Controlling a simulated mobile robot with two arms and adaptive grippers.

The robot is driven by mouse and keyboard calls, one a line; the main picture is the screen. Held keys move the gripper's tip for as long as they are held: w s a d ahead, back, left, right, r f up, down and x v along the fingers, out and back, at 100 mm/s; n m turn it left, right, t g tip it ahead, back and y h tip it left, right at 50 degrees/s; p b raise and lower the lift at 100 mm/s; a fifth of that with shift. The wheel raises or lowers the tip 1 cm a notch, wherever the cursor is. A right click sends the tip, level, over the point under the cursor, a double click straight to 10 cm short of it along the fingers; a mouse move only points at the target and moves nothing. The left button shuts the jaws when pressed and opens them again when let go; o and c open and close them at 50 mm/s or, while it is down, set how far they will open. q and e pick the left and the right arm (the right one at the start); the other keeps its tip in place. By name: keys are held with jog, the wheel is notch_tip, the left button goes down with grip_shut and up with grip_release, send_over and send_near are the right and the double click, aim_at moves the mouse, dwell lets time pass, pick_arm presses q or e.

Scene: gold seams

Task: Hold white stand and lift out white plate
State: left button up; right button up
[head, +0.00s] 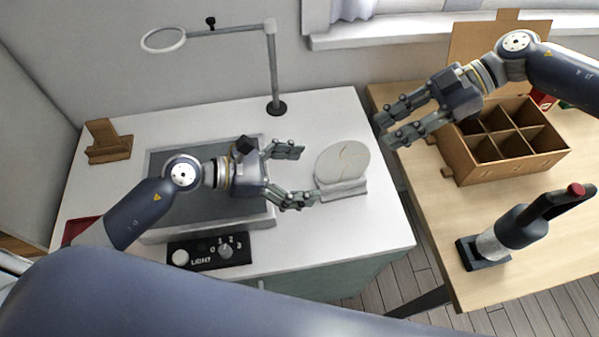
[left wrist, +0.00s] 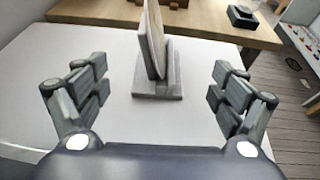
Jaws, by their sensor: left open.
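The white plate (head: 343,163), round with thin gold seams, stands upright in the white stand (head: 343,190) on the right part of the white counter. In the left wrist view the plate (left wrist: 153,38) shows edge-on in the slot of the stand (left wrist: 158,92), between my fingers in the picture but ahead of them. My left gripper (head: 293,176) is open and empty, just left of the stand; it also shows in the left wrist view (left wrist: 160,90). My right gripper (head: 384,129) is in the air to the right of the plate, over the wooden table's left edge, with its fingers apart and nothing between them.
A divided cardboard box (head: 503,143) stands on the wooden table (head: 421,183). A dark tool with a red button (head: 525,225) stands nearer. A ring lamp arm (head: 272,65) rises behind the plate. A grey panel (head: 210,200), control box (head: 209,251) and small wooden stand (head: 107,141) are on the left.

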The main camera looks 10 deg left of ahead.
pick_arm(q)
jog(key=shift+f, duration=0.3)
jog(key=shift+w+d+f, duration=0.15)
jog(key=shift+w+d, duration=0.05)
jog(key=shift+d, duration=0.05)
jog(key=x, duration=0.9)
jog(key=shift+d+f, duration=0.2)
jog(key=shift+d, duration=0.05)
jog(key=shift+c, duration=0.5)
jog(key=c, duration=1.1)
jog(key=shift+c, duration=0.2)
pick_arm(e)
jog(key=n+h, duration=0.2)
jog(key=h, duration=0.3)
send_near(345, 140)
jog(key=shift+s+f+g, duration=0.3)
jog(key=shift+s+f, duration=0.7)
jog(key=shift+s, duration=0.15)
jog(key=a+r+m+t+h, duration=0.1)
jog(key=a+r+t+h, duration=0.1)
jog(key=a+r+h, duration=0.2)
pick_arm(q)
jog(key=shift+f, duration=0.1)
pick_arm(e)
jog(key=x, duration=0.3)
jog(key=w+x, duration=0.1)
jog(key=x, duration=0.7)
jog(key=shift+w+d+f, duration=0.15)
jog(key=shift+d+f, duration=0.15)
jog(key=shift+d, duration=0.05)
